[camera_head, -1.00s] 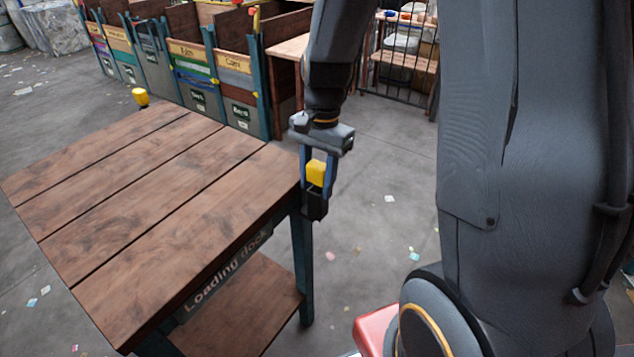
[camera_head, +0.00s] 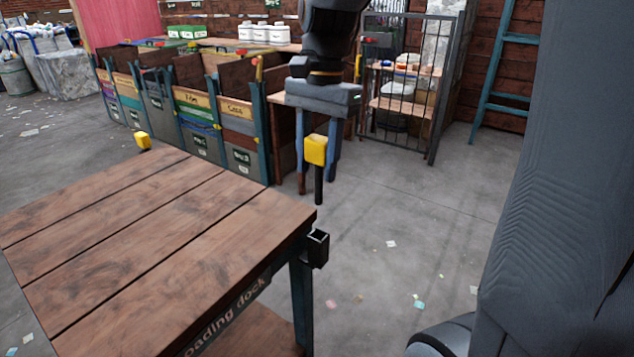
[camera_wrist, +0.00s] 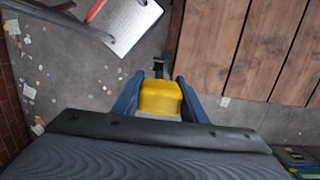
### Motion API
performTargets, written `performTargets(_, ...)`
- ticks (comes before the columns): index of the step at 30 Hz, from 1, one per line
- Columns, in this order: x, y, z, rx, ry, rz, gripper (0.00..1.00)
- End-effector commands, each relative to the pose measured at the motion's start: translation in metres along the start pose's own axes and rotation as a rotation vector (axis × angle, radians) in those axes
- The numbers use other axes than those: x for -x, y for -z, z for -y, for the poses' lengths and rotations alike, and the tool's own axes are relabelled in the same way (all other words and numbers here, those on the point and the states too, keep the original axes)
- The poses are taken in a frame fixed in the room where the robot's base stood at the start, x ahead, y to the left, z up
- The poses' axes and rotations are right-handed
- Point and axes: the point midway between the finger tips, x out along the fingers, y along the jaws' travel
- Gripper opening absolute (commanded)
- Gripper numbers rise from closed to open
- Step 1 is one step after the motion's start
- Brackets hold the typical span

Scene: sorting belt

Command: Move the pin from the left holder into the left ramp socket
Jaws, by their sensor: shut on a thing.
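A pin with a yellow block head (camera_head: 316,150) and a thin black shaft hangs upright between the blue fingers of my gripper (camera_head: 317,183), which is shut on the head. The yellow head also shows between the fingers in the wrist view (camera_wrist: 160,98). An empty black square holder (camera_head: 318,248) is fixed at the near right corner of the loading dock table (camera_head: 150,235). The pin is above it and clear of it. A second yellow pin head (camera_head: 143,140) stands at the table's far corner. I cannot see a ramp socket in either view.
A row of labelled bins (camera_head: 205,120) with teal posts stands behind the table. A barred gate (camera_head: 400,100) is at the back right. The grey floor (camera_head: 410,230) right of the table is open, with small paper scraps.

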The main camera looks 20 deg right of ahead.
Motion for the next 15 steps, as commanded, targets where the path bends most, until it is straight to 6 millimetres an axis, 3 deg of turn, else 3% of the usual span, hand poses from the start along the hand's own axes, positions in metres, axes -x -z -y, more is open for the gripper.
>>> performTargets(5, 0.0099, -0.0012, -0.0001, 0.000, 0.000, 0.000, 0.09)
performTargets(15, 0.0112, -0.0015, -0.0002, 0.000, 0.000, 0.000, 0.09)
